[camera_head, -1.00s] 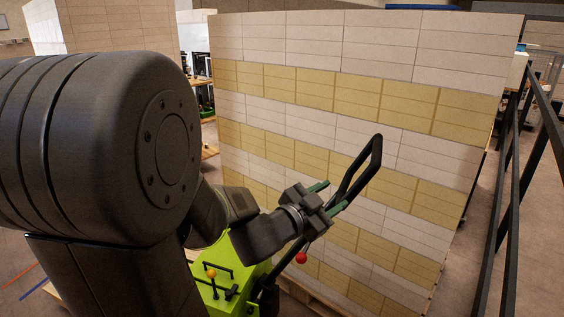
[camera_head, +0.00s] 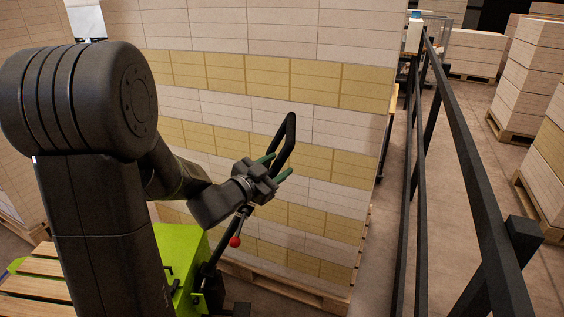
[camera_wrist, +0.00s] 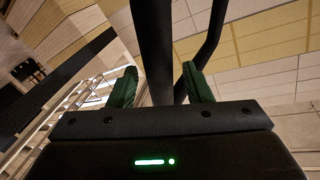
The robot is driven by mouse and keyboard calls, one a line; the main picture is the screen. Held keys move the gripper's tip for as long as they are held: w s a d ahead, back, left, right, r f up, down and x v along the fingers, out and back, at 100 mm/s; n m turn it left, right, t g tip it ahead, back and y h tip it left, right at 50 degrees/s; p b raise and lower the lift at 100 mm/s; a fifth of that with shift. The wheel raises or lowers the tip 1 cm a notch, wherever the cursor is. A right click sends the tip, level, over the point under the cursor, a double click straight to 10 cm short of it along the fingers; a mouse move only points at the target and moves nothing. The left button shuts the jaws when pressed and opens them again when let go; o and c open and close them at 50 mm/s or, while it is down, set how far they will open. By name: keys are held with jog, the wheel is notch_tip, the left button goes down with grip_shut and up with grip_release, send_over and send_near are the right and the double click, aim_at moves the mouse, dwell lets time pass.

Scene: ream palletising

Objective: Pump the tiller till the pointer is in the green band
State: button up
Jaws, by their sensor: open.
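The tiller (camera_head: 292,130) is a black loop handle on a dark shaft that rises from a lime-green machine body (camera_head: 180,245). It leans up and to the right in the head view. My gripper (camera_head: 275,167) is at the lower part of the loop. In the wrist view, the green-padded fingers (camera_wrist: 160,88) stand apart, with a black tiller bar (camera_wrist: 155,45) passing between them. There are gaps beside the bar, so the jaws are open around it. No pointer or green band is visible in either view.
A red knob (camera_head: 235,241) sits on the shaft below my gripper. A tall stack of white and yellow reams (camera_head: 260,80) on a wooden pallet (camera_head: 285,287) stands close behind the tiller. A black railing (camera_head: 462,150) runs along the right, with more stacks beyond.

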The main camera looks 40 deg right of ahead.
jog(key=shift+w+d, duration=0.1)
jog(key=shift+d, duration=1.2)
grip_shut()
jog(key=w+a+r+n+h+p, duration=0.1)
jog(key=w+a+r, duration=0.3)
jog(key=w+a, duration=0.5)
jog(key=w+a+r+n+t+h+p, duration=0.1)
jog(key=w+a+r+n+p, duration=0.2)
jog(key=w+a, duration=0.6)
jog(key=shift+w+a+r+n+h+p, duration=0.35)
jog(key=shift+w+p, duration=0.25)
jog(key=shift+w, duration=0.65)
grip_release()
